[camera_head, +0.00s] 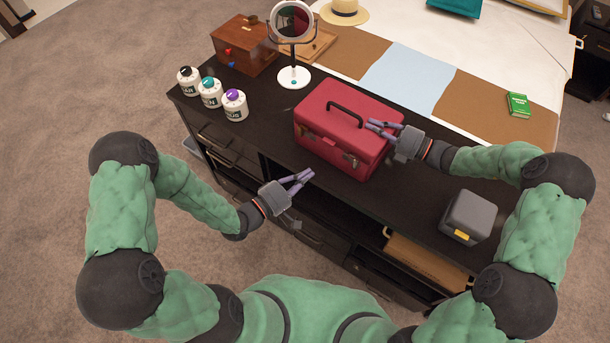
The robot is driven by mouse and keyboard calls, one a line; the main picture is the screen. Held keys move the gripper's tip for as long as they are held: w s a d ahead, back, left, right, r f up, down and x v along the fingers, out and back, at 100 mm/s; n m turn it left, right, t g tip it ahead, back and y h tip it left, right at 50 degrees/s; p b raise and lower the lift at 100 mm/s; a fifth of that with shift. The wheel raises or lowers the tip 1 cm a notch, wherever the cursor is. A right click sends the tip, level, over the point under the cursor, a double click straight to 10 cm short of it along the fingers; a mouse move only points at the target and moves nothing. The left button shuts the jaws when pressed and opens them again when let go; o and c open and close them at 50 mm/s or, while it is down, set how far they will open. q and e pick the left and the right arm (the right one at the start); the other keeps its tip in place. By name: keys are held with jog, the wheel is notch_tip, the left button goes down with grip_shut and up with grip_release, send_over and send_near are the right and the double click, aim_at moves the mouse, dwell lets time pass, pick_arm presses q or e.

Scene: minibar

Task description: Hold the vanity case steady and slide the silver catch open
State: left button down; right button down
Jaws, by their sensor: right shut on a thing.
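The red vanity case (322,141) stands upright on the dark cabinet, with its black handle (345,113) on the lid. Two small metal catches show on its front, a left one (308,133) and a right one (350,159). Their exact positions are too small to tell. My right gripper (369,125) is shut on the case at the right part of its top, beside the handle. The exact contact is unclear. My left gripper (311,173) is in front of the case, apart from it and empty. Its fingertips look close together, but its opening is unclear.
A round mirror (293,22) on a white stand, a wooden box (243,48) and several white jars (235,106) stand left of the case. A grey box (468,217) with a yellow patch is at the right. Free cabinet top lies between the case and that box.

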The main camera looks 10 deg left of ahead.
jog(key=c, duration=1.2)
grip_release()
jog(key=shift+c, duration=0.2)
